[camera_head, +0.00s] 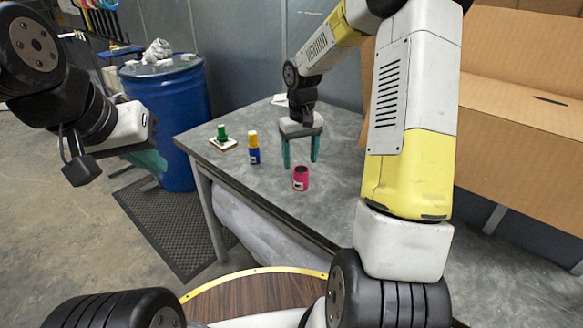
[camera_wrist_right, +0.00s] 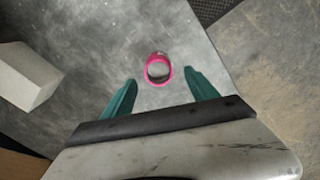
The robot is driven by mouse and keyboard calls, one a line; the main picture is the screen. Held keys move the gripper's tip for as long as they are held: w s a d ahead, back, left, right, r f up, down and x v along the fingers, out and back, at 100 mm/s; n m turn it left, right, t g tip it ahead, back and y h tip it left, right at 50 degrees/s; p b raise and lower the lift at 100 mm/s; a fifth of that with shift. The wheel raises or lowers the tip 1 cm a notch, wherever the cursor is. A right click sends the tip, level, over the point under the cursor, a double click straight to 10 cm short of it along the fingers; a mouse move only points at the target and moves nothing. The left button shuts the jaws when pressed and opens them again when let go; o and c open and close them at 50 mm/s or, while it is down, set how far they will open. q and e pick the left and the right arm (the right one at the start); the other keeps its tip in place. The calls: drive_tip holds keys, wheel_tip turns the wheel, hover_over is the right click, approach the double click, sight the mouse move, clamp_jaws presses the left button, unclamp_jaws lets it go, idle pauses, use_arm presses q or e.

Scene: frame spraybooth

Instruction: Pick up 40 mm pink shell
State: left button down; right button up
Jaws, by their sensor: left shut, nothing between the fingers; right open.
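The pink shell (camera_head: 301,179) stands upright near the front edge of the grey table. It is a short open-topped cylinder with a small pale label. In the right wrist view the pink shell (camera_wrist_right: 158,70) shows as a ring, just beyond and between the fingertips. My right gripper (camera_head: 301,165) has its teal fingers apart, pointing down above the table close behind the shell. In the right wrist view this gripper (camera_wrist_right: 161,80) is empty, with the shell not gripped. My left gripper (camera_head: 158,165) is shut and empty, left of the table, away from the shell.
A blue and yellow cylinder (camera_head: 253,148) stands left of the shell on the table (camera_head: 235,178). A green piece (camera_head: 222,133) sits on a pale square further left. A blue drum (camera_head: 168,125) stands beyond the table. A pale block (camera_wrist_right: 26,75) shows in the wrist view.

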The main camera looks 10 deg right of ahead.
sight(301, 169)
wheel_tip(301, 169, down, 4)
drive_tip(key=shift+s+d+f, duration=0.1)
drive_tip(key=shift+d+f, duration=0.05)
drive_tip(key=shift+f, duration=0.1)
drive_tip(key=c, duration=1.4)
clamp_jaws()
drive_tip(key=shift+r, duration=0.15)
